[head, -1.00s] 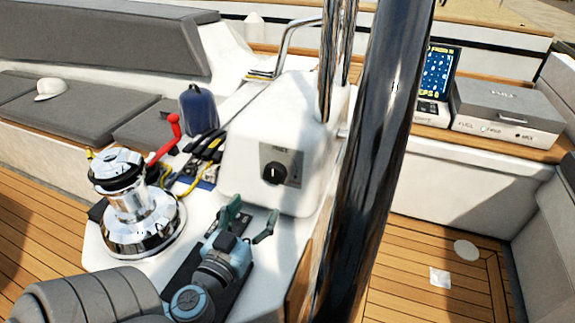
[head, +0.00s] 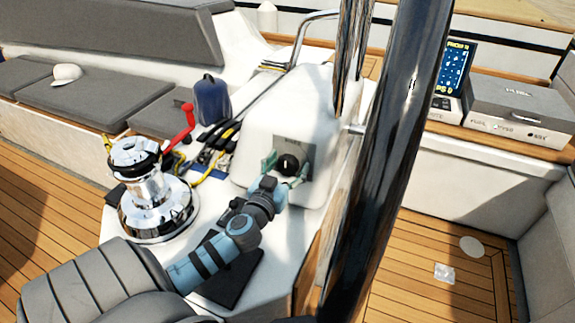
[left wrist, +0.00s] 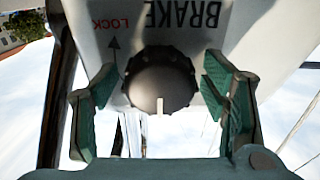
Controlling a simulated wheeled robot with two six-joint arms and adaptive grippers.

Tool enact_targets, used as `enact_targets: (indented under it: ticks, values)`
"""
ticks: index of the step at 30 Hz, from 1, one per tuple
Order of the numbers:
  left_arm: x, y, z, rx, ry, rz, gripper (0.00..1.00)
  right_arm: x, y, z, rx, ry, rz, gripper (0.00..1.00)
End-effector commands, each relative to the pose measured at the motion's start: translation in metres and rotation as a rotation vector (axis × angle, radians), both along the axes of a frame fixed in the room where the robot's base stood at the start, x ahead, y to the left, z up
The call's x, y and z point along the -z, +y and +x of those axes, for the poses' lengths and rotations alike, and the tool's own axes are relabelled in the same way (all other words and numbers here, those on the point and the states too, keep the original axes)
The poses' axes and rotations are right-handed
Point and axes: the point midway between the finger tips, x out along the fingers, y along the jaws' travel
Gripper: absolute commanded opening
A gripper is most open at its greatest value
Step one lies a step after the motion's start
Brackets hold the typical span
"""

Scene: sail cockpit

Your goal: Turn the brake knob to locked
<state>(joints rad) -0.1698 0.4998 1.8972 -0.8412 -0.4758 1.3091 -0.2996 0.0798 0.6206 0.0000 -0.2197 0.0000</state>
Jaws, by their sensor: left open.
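The brake knob (head: 287,163) is round and black, on a grey plate on the front of the white pedestal. In the left wrist view the knob (left wrist: 160,82) has a white mark pointing to the bottom of the picture. The plate (left wrist: 150,30) shows upside-down BRAKE lettering, a red LOCK label and an arrow at upper left. My left gripper (head: 285,170) is open, with its green fingers on either side of the knob. In the left wrist view small gaps seem to show between fingers and knob; contact is unclear. My right gripper is not in view.
A thick dark shiny post (head: 388,165) rises close on the right. Grey cushions line the far left.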

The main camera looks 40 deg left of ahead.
Motion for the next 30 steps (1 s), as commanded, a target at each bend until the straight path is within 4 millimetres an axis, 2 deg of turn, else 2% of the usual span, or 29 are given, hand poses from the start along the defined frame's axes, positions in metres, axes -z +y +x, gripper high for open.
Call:
enact_targets:
  ticks: [1, 9, 20, 30]
  values:
    - [0.0, 0.0, -0.0001, 0.0, 0.0, 0.0, 0.62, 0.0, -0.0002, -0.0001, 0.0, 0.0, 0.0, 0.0]
    - [-0.0001, 0.0, -0.0003, 0.0, 0.0, 0.0, 0.19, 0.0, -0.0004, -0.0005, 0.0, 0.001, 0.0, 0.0]
    - [-0.0002, 0.0002, -0.0004, 0.003, 0.013, 0.045, 0.19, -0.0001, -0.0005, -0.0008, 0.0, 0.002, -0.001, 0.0]
    - [-0.0009, 0.0001, -0.0002, 0.022, 0.079, 0.253, 0.19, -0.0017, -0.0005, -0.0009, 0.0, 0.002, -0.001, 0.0]
